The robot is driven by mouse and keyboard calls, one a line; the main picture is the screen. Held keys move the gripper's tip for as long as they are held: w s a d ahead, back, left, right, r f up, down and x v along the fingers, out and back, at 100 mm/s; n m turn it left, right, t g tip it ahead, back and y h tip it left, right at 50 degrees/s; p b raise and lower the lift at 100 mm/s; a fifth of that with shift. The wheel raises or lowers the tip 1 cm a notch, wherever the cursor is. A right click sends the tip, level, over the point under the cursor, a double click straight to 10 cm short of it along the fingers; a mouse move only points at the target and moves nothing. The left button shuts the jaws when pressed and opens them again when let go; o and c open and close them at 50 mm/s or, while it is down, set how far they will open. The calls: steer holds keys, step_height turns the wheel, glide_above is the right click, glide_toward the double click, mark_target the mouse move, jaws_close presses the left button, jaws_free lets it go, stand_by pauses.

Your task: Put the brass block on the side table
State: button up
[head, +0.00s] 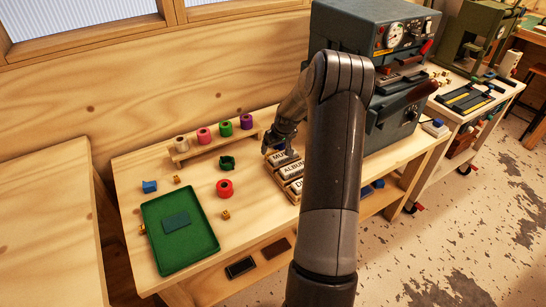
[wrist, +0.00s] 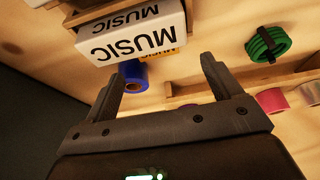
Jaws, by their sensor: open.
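Small brass-coloured blocks lie on the wooden workbench (head: 140,182) in the head view: one near the back (head: 177,180), one right of the green tray (head: 226,215), and one at the tray's left edge (head: 142,229). I cannot tell which is the brass block. My gripper (head: 272,143) is over the bench, left of the lettered boxes, and partly hidden by its own wrist. In the wrist view my gripper (wrist: 160,75) is open, with nothing held between its fingers. A wooden table (head: 40,225) stands at the left; I cannot tell whether it is the side table.
A green tray (head: 205,243) holds a dark flat piece. White lettered boxes (head: 291,170) sit near my arm; MUSIC (wrist: 130,35) shows close in the wrist view. A grey machine (head: 345,30) stands right.

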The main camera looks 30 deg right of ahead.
steer(key=shift+d+x, duration=0.2)
steer(key=shift+x, duration=3.05)
steer(key=shift+c, duration=0.2)
steer(key=c, duration=1.4)
step_height(320, 180, up, 10)
steer(key=s+a+f, duration=0.1)
steer(key=s+a, duration=0.2)
steer(key=a, duration=0.7)
steer(key=s+a+f, duration=0.1)
steer(key=s+a, duration=0.2)
steer(key=a, duration=0.6)
steer(key=s+a+f, duration=0.1)
steer(key=s+a, duration=0.2)
steer(key=a, duration=0.7)
steer(key=shift+a, duration=0.3)
